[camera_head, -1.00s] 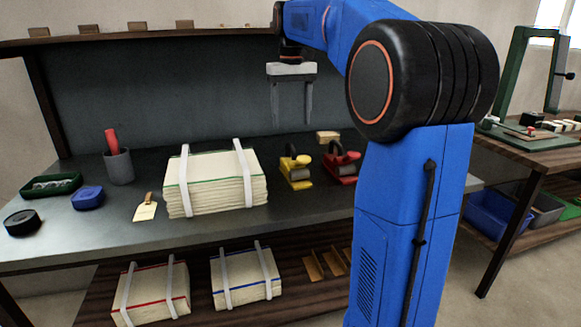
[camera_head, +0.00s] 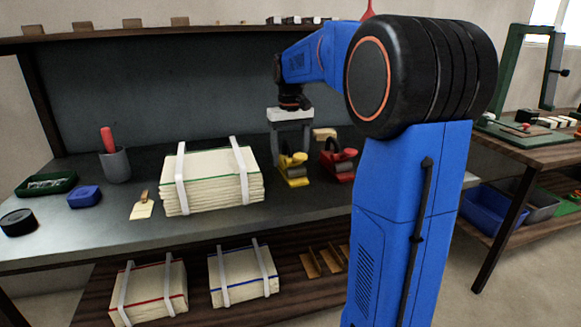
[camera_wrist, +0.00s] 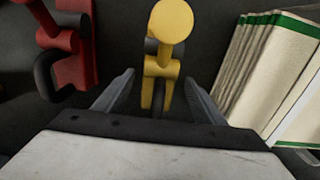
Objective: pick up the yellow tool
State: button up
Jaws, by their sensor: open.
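The yellow tool (camera_head: 293,170) stands on the grey bench, between the large cloth stack and a red tool. It has a rounded knob on top and a dark grip behind. My gripper (camera_head: 291,147) is above it and pointing down, with its fingertips near the tool's upper part. In the wrist view the yellow tool (camera_wrist: 162,55) lies between and ahead of the two spread fingers of my gripper (camera_wrist: 158,88). The jaws are open, with a gap on each side of the tool. Whether a finger touches it cannot be told.
A red tool (camera_head: 338,163) stands close on the right. A strapped cloth stack (camera_head: 212,182) is on the left. A small wooden block (camera_head: 325,134) lies behind. A grey cup (camera_head: 115,165), blue box (camera_head: 84,196) and green tray (camera_head: 47,184) stand further left.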

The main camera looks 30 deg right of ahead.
jog(key=shift+f, duration=1.3)
jog(key=shift+c, duration=0.3)
jog(key=c, duration=1.5)
grip_shut()
jog(key=shift+r, duration=0.2)
